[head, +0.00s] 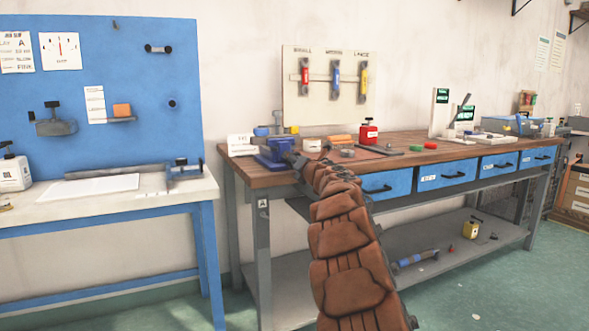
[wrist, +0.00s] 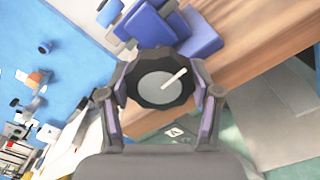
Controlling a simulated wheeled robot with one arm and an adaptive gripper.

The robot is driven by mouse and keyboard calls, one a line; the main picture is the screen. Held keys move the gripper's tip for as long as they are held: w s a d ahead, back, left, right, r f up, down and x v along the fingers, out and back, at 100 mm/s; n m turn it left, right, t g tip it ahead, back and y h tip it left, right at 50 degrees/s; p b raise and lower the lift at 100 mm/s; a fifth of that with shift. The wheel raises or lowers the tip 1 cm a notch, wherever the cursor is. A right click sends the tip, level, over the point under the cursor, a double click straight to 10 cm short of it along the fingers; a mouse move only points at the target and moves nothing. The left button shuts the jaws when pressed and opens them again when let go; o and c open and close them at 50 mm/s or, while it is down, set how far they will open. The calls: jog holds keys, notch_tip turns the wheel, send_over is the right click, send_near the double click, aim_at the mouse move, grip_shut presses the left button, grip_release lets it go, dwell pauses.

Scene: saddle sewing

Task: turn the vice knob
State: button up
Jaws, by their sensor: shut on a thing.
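The blue vice (head: 275,150) stands at the left front corner of the wooden workbench. In the wrist view its blue body (wrist: 190,30) shows at the top. The vice knob (wrist: 160,78) is a dark, many-sided disc with a grey face and a pale slanted line on it. My gripper (wrist: 163,95) is shut on the knob, with one finger against its left side and one against its right. In the head view my gripper (head: 299,161) reaches the vice's front, and the knob is mostly hidden by my brown-covered arm.
The wooden bench (head: 240,174) carries a red bottle (head: 369,131), a white tape roll (head: 312,145) and small tools right of the vice. Blue drawers (head: 447,175) lie under its top. A white-topped blue table (head: 110,205) stands to the left, with a gap between.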

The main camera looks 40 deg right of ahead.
jog(key=shift+f+n+b, duration=0.1)
jog(key=shift+n+b, duration=0.95)
jog(key=shift+n, duration=1.15)
jog(key=o, duration=1.2)
jog(key=shift+c, duration=0.2)
jog(key=shift+s, duration=0.1)
jog(key=v, duration=1.2)
